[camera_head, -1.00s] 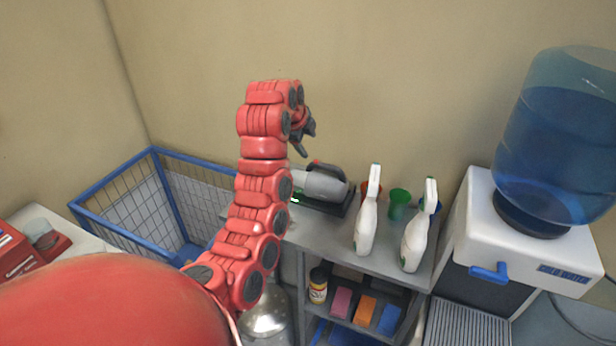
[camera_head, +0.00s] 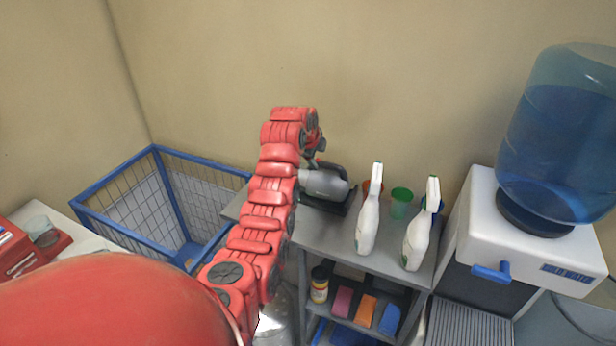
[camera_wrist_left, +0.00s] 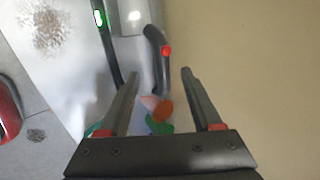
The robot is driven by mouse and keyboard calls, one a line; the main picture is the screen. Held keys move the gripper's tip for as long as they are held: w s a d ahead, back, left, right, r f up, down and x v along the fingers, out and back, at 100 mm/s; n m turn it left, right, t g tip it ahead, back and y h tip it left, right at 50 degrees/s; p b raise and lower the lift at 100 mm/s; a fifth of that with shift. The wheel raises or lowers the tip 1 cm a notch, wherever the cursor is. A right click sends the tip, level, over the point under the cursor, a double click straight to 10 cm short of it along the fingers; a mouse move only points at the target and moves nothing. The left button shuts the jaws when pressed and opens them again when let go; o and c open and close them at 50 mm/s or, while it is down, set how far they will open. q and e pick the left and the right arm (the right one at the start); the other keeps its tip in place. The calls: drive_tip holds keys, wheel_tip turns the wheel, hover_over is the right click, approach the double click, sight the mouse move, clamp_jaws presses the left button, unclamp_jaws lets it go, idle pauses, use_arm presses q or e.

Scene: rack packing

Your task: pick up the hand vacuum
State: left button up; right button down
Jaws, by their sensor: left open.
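The hand vacuum (camera_head: 322,183) is grey with a black handle and sits in a dark base (camera_head: 338,206) on top of the grey rack. My left arm comes in over the rack, and its gripper (camera_head: 318,152) is just above the vacuum's left end. In the left wrist view the open left gripper (camera_wrist_left: 159,76) has its fingertips on either side of the lower end of the vacuum's black handle (camera_wrist_left: 158,62), with a red button on it. Whether the fingers are at the handle's height, I cannot tell. My left arm hides the vacuum's left part in the head view. My right gripper is not in view.
Two white spray bottles (camera_head: 367,222) (camera_head: 416,238) and a green cup (camera_head: 401,203) stand right of the vacuum. A water cooler (camera_head: 535,235) is at the right. A blue wire basket (camera_head: 150,200) is at the left. The wall (camera_head: 400,80) is close behind the rack.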

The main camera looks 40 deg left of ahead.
sight(323, 163)
use_arm(q)
drive_tip(key=shift+w+f+p, duration=0.4)
drive_tip(key=shift+w+p, duration=0.05)
drive_tip(key=shift+w+f+p, duration=0.2)
drive_tip(key=shift+f+p, duration=0.15)
drive_tip(key=shift+w+a+f+p, duration=0.15)
drive_tip(key=shift+w+f+p, duration=0.3)
drive_tip(key=shift+w+p, duration=0.05)
drive_tip(key=shift+p+x, duration=0.45)
drive_tip(key=shift+x, duration=0.75)
drive_tip(key=shift+s, duration=0.1)
clamp_jaws()
